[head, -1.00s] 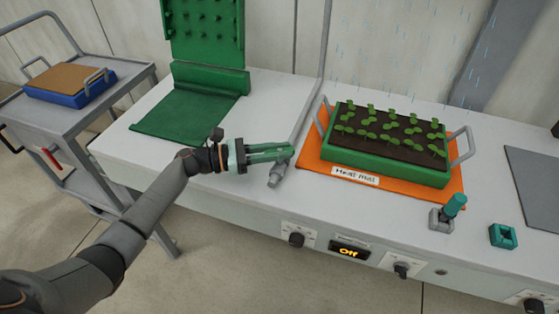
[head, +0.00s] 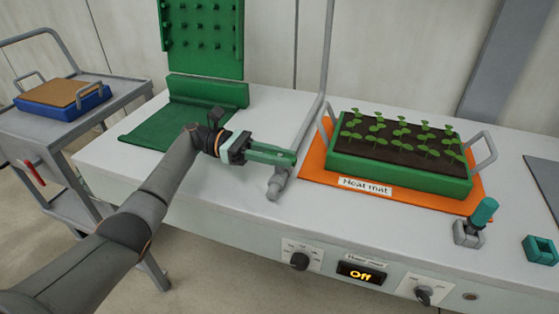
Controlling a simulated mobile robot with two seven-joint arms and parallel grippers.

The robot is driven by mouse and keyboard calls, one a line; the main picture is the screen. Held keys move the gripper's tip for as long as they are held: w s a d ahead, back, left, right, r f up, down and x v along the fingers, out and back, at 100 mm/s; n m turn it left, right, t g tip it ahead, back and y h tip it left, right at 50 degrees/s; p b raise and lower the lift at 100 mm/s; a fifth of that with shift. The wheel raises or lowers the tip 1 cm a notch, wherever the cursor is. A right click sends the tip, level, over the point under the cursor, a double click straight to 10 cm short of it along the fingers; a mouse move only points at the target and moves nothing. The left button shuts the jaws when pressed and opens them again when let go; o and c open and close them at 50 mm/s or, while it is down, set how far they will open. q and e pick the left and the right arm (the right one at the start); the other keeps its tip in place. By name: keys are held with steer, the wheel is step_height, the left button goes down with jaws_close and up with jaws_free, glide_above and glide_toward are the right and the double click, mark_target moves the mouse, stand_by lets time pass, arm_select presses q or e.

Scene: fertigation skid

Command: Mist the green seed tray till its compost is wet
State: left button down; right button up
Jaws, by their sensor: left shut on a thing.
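The green seed tray (head: 400,173) stands on the orange heat mat (head: 315,167). Its compost (head: 390,150) looks dark brown, with rows of green seedlings. No drops fall over it. My left gripper (head: 287,157) is shut on what looks like the green lever (head: 268,149) of a valve at the foot of the grey upright pipe (head: 312,120), left of the tray. The jaws hide part of the lever. My right gripper is not in view.
A blue tray (head: 62,100) is on the grey trolley (head: 30,125) at left. A green pegged stand (head: 205,40) is at the back. The heater display (head: 360,273) reads Off. A teal-handled switch (head: 470,232) and a teal block (head: 540,250) stand at right.

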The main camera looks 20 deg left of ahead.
arm_select(q)
steer(key=shift+s+d, duration=0.1)
steer(key=c, duration=0.8)
jaws_free()
steer(key=shift+o, duration=0.2)
